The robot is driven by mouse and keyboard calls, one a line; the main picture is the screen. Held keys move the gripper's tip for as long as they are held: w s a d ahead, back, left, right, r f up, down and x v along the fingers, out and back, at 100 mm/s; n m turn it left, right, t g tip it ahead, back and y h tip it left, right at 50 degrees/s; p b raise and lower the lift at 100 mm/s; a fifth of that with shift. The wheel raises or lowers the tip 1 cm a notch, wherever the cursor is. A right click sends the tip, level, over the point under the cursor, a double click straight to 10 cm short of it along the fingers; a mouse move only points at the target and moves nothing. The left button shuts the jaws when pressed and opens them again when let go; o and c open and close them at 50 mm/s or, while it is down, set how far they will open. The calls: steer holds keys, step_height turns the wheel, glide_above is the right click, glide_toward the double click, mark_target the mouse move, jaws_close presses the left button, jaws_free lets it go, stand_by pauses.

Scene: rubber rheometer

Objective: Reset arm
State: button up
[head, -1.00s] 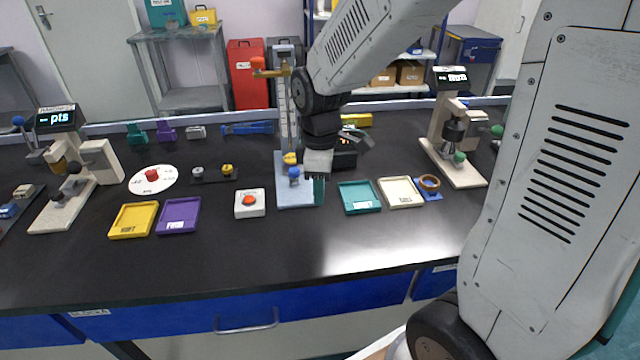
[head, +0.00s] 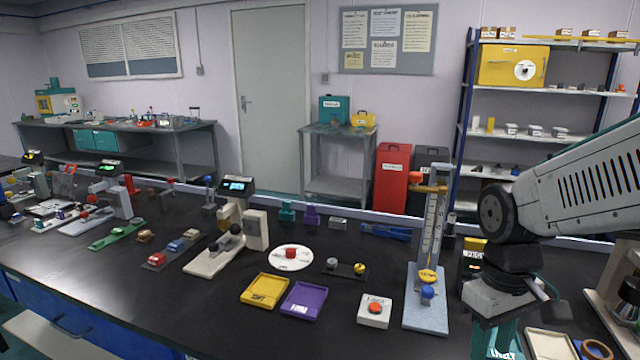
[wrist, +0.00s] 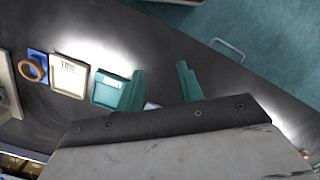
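My gripper (head: 497,343) is at the lower right of the head view, pointing down over the black bench, to the right of the tall stand (head: 424,315) with the scale. In the wrist view its two teal fingers (wrist: 161,86) stand apart with nothing held between them. A teal tray (wrist: 108,92) shows just left of the fingers in the wrist view. The cream tray (wrist: 69,77) and a brown ring on a blue holder (wrist: 33,68) lie further left there. The lower fingertips are partly cut off in the head view.
A white box with a red button (head: 375,310), a purple tray (head: 304,300) and a yellow tray (head: 265,291) lie left of the stand. A beige instrument (head: 215,252) with a lit display stands further left. The bench front (head: 180,320) is clear.

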steer(key=s+r+m+t, duration=0.2)
steer(key=s+r+m, duration=0.1)
steer(key=s+r, duration=0.4)
steer(key=shift+s+d+r+m+t, duration=0.25)
steer(key=shift+s+m+t, duration=0.15)
steer(key=shift+s, duration=1.2)
